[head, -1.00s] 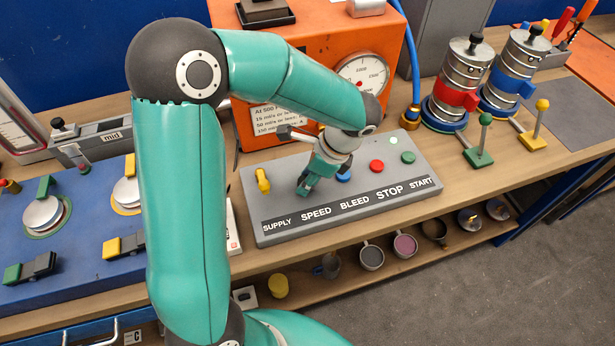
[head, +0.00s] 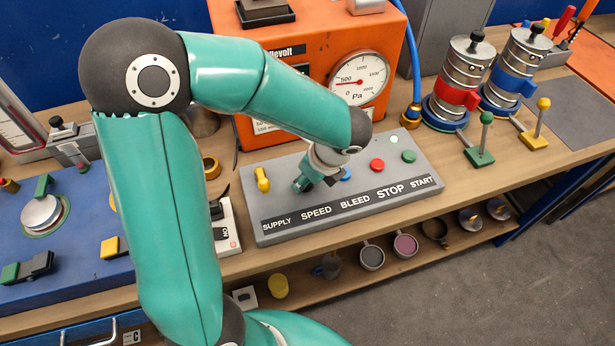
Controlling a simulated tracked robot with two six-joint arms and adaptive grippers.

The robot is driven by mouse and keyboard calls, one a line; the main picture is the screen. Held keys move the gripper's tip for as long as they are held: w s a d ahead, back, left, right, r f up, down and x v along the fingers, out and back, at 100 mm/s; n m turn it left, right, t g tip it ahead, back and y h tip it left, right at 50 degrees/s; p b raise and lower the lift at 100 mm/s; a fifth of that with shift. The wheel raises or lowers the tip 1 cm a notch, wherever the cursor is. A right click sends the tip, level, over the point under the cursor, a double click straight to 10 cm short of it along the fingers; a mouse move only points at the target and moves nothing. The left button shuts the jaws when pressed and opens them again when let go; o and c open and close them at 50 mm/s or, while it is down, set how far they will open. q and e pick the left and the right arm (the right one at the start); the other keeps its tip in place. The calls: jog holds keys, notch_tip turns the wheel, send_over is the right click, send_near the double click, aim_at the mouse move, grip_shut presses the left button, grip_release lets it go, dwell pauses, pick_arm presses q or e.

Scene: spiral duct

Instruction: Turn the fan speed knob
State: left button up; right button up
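The grey control panel (head: 262,208) lies on the bench with the labels SUPPLY, SPEED, BLEED, STOP and START along its front edge. The speed knob is hidden behind my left gripper (head: 305,184), which is down at the panel just above the SPEED label. I cannot tell whether its fingers are closed on the knob. A yellow supply knob (head: 262,179) stands to its left. My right gripper is not in view.
A red button (head: 377,165) and a green button (head: 409,156) are further right on the panel. An orange unit with a Pa gauge (head: 357,80) stands behind. A blue hose (head: 413,60) runs beside it. Metal canisters (head: 459,75) stand at the right.

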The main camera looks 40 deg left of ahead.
pick_arm(q)
jog(key=shift+w+r, duration=0.1)
dwell(0.3)
jog(key=o, duration=1.1)
jog(key=shift+o, duration=0.2)
jog(key=v, duration=1.1)
jog(key=shift+d+r, duration=0.25)
jog(key=shift+r, duration=0.1)
